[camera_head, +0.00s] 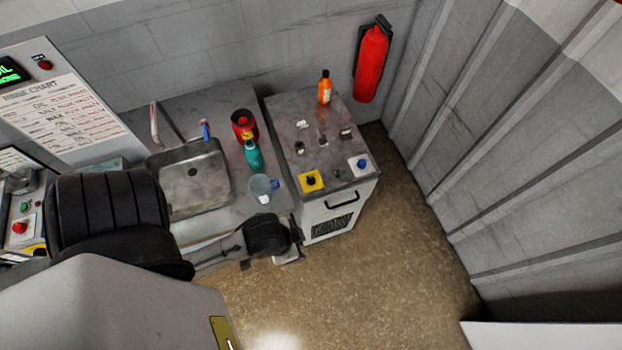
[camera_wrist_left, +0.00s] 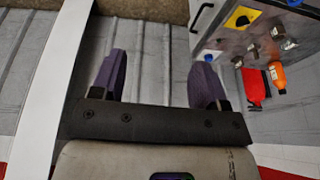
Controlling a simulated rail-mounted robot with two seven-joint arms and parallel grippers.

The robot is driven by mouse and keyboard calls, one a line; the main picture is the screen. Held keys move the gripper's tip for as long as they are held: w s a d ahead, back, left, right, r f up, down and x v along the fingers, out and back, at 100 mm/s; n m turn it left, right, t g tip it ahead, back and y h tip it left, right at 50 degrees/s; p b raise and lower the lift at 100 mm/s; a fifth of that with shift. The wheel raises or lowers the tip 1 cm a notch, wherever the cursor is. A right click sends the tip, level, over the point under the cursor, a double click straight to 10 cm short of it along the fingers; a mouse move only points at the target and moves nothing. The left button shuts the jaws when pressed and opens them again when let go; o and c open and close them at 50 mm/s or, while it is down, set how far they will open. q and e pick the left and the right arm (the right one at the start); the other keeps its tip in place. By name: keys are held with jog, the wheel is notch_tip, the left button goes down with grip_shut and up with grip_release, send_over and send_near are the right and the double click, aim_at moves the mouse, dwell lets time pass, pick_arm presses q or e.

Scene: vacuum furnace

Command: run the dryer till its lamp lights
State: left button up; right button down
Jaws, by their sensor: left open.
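A white cabinet with a dark grille, which I take to be the dryer (camera_head: 344,205), stands right of the sink. Its grey top carries a black knob on a yellow plate (camera_head: 311,181) and a blue knob on a white plate (camera_head: 359,164); a black handle (camera_head: 342,199) is on its front. I see no lit lamp on it. My left gripper (camera_wrist_left: 158,80) is open and empty between its fingers. The yellow plate (camera_wrist_left: 242,18) and blue knob (camera_wrist_left: 207,57) also show in the wrist view, the knob at one finger's edge. My right gripper is not in view.
A clear mug (camera_head: 263,188), teal bottle (camera_head: 254,155) and red can (camera_head: 243,125) stand beside the sink (camera_head: 193,176). An orange bottle (camera_head: 324,88) and small metal pieces are on the cabinet. A red extinguisher (camera_head: 370,63) hangs behind. The floor at right is clear.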

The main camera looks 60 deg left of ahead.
pick_arm(q)
jog(key=w+a+f+m+t+y+b, duration=0.1)
jog(key=w+a+t+b, duration=0.1)
jog(key=w+b, duration=0.35)
jog(key=w+a+f+m+t+b, duration=0.1)
jog(key=w+a+f+t+b, duration=0.15)
jog(key=w+b, duration=0.35)
jog(key=w+a+f+m+t+y+b, duration=0.1)
jog(key=w+a+m+y+b, duration=0.2)
jog(key=w+a+b, duration=0.75)
jog(key=n+g+h+b, duration=0.4)
jog(key=n+g, duration=0.5)
jog(key=n, duration=0.2)
send_over(311, 178)
notch_tip(311, 178, down, 10)
notch_tip(311, 178, down, 12)
jog(key=shift+f+b, duration=0.25)
jog(key=shift+b, duration=0.5)
jog(key=shift+c, duration=0.4)
